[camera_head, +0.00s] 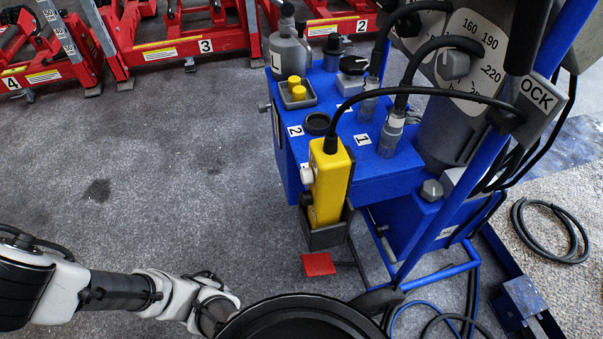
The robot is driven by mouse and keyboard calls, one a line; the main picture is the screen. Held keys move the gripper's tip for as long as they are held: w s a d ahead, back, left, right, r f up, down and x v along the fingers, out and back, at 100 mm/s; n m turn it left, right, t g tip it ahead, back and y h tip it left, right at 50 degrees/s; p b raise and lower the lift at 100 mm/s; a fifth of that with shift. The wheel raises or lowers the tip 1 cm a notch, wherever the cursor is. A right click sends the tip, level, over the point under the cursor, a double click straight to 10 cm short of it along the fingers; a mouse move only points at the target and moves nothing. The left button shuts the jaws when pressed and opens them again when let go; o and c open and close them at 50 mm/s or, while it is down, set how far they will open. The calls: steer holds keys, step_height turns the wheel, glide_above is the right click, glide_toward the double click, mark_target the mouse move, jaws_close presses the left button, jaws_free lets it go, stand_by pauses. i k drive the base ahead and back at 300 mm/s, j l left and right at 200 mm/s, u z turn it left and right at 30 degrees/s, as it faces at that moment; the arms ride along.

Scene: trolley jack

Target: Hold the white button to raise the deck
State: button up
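The white button (307,175) sticks out of the left side of a yellow hand control (331,178). A dark round button (306,199) sits just below it. The control stands nearly upright in a dark open holder (328,236) on the front of a blue unit, with a black cable leaving its top. My arm (120,292) reaches in from the lower left, below and left of the control and well apart from it. Its far end passes behind a black round part at the bottom, and my gripper does not show. I cannot pick out the deck for certain.
The blue unit (380,180) carries bottles, yellow caps, cables and a dial panel (475,50). A red pedal (318,264) sits low below the holder. Red numbered jack frames (190,45) line the back. Hoses lie at the right. The grey floor (170,160) left of the unit is clear.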

mark_target(307, 175)
steer(key=i+j+z, duration=0.1)
steer(key=j+z, duration=0.9)
steer(key=j, duration=0.15)
